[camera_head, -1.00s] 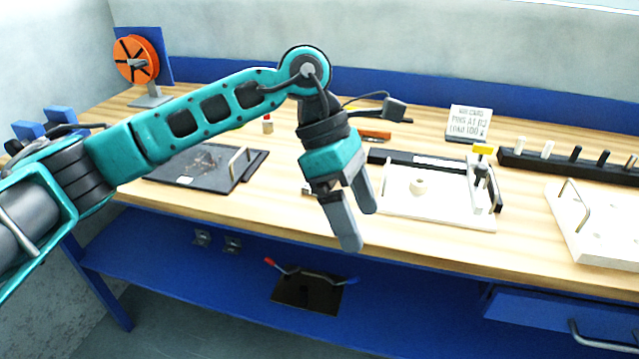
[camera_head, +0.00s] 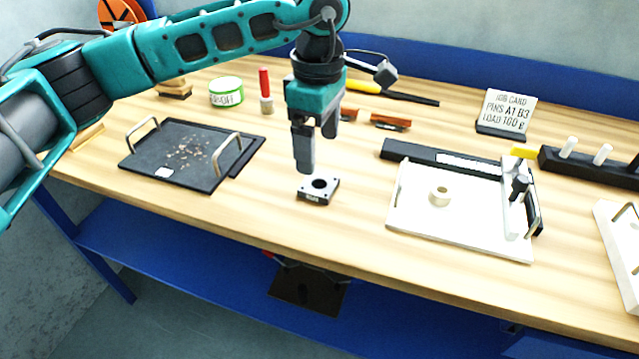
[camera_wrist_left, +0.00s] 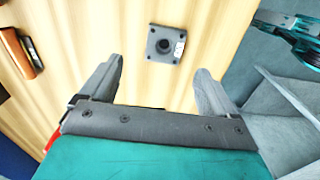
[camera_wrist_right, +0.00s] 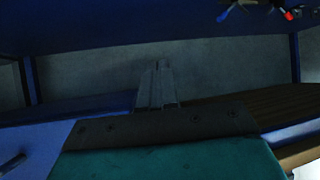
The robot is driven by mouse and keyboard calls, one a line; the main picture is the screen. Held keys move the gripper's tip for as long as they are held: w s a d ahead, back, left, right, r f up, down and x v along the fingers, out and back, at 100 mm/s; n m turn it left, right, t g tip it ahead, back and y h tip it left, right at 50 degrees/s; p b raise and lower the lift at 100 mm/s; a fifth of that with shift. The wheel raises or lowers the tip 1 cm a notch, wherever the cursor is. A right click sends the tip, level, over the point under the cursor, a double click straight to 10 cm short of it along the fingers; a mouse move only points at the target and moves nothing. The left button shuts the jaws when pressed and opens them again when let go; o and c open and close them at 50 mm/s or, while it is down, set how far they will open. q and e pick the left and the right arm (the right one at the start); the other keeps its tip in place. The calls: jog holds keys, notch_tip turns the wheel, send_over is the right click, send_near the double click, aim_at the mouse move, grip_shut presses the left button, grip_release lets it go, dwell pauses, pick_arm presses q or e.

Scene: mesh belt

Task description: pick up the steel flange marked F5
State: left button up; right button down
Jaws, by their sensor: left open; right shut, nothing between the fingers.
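The steel flange (camera_head: 318,189) is a small square grey block with a round dark hole, lying flat on the wooden bench. A pale label is on its side, too small to read. It also shows in the left wrist view (camera_wrist_left: 165,44), beyond and between the fingertips. My left gripper (camera_head: 304,150) points down, open and empty, above and just behind the flange, not touching it. Its two fingers stand apart in the left wrist view (camera_wrist_left: 163,80). My right gripper (camera_wrist_right: 158,72) is shut and empty, seen only in the right wrist view.
A dark tray with handles (camera_head: 175,178) lies left of the flange. A white fixture plate (camera_head: 405,215) with a pale ring (camera_head: 439,196) lies right. Bench around the flange is clear.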

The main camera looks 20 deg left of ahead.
aim_at(317, 187)
pick_arm(q)
jog(key=shift+f, duration=0.85)
jog(key=f, duration=0.4)
jog(key=shift+s+f, duration=0.15)
jog(key=shift+s, duration=0.2)
jog(key=shift+f, duration=0.5)
jog(key=shift+c, duration=0.4)
jog(key=c, duration=1.2)
jog(key=shift+c, duration=0.5)
jog(key=shift+r, duration=0.1)
